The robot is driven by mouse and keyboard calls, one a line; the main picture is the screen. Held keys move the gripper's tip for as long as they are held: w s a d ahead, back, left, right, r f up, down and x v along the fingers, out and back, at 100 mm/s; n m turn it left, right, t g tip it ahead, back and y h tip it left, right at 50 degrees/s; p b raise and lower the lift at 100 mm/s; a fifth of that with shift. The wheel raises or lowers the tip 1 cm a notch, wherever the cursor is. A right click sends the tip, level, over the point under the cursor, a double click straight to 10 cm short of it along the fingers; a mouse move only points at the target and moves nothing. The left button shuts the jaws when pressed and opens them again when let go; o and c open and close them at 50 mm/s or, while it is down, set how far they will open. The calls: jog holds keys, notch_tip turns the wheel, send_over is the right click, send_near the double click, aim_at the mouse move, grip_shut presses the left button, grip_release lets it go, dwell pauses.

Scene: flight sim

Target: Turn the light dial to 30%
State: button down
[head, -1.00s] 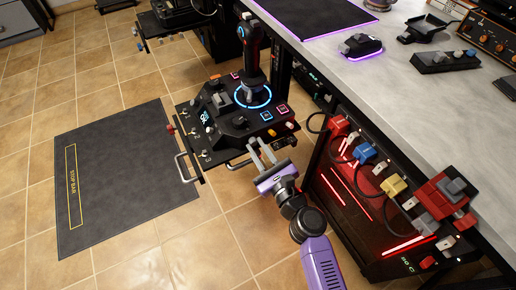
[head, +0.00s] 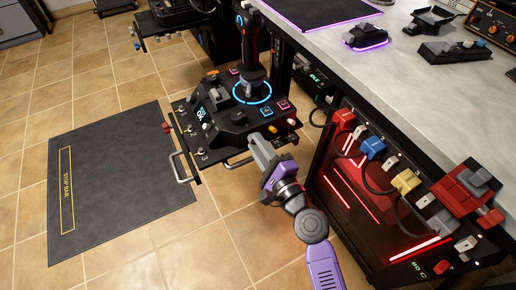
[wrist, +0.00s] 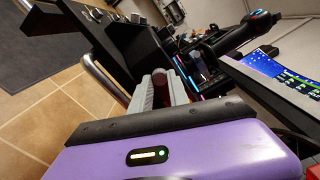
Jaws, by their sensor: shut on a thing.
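The black flight-control panel (head: 225,125) with its joystick (head: 250,60) stands left of the desk. My gripper (head: 260,147) is at the panel's front edge, right of the metal handle. In the wrist view my gripper (wrist: 160,80) has its grey fingers on either side of a dark reddish knob (wrist: 160,95), shut on it. This knob may be the light dial; its markings and setting are hidden. In the head view the fingers cover it.
A metal handle (head: 180,168) juts from the panel's front left. A red-lit computer case (head: 350,190) with coloured plugs stands to the right, under the grey desk (head: 420,100). A dark floor mat (head: 115,175) lies left; the tiled floor in front is clear.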

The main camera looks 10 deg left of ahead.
jog(key=shift+n+b, duration=2.5)
jog(key=shift+n, duration=2.2)
jog(key=c, duration=1.3)
grip_release()
jog(key=shift+o, duration=0.2)
jog(key=v, duration=0.8)
jog(key=shift+p, duration=0.3)
